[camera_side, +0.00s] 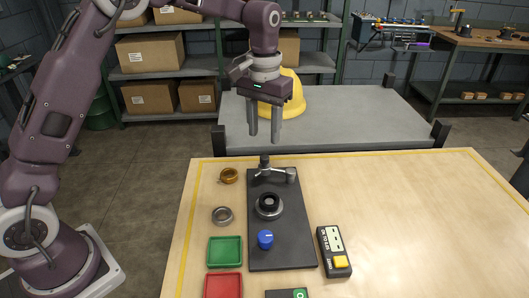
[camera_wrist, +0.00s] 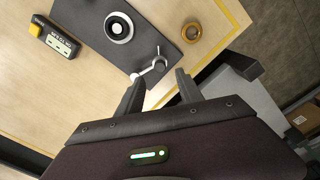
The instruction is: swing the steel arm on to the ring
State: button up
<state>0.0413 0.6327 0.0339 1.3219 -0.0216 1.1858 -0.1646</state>
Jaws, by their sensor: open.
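The steel arm (camera_side: 275,172) sits on a short dark post at the far end of the dark base plate (camera_side: 288,243), and points to the right in the side view. In the wrist view the steel arm (camera_wrist: 150,69) lies just beyond my fingertips. The ring (camera_side: 269,205) is a round grey and black seat in the middle of the plate; it also shows in the wrist view (camera_wrist: 118,27). The arm lies clear of the ring. My gripper (camera_side: 263,139) is open and empty, above the far edge of the table; its two fingers show in the wrist view (camera_wrist: 158,85).
A blue knob (camera_side: 265,239) stands on the plate. A brass ring (camera_side: 229,175), a loose grey ring (camera_side: 222,215), a green tray (camera_side: 225,251) and a red tray (camera_side: 223,285) lie to the left. A black device with a yellow button (camera_side: 334,251) lies right. The table's right side is clear.

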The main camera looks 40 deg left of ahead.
aim_at(264, 156)
notch_tip(264, 156, down, 7)
grip_shut()
dwell(0.4)
dwell(1.2)
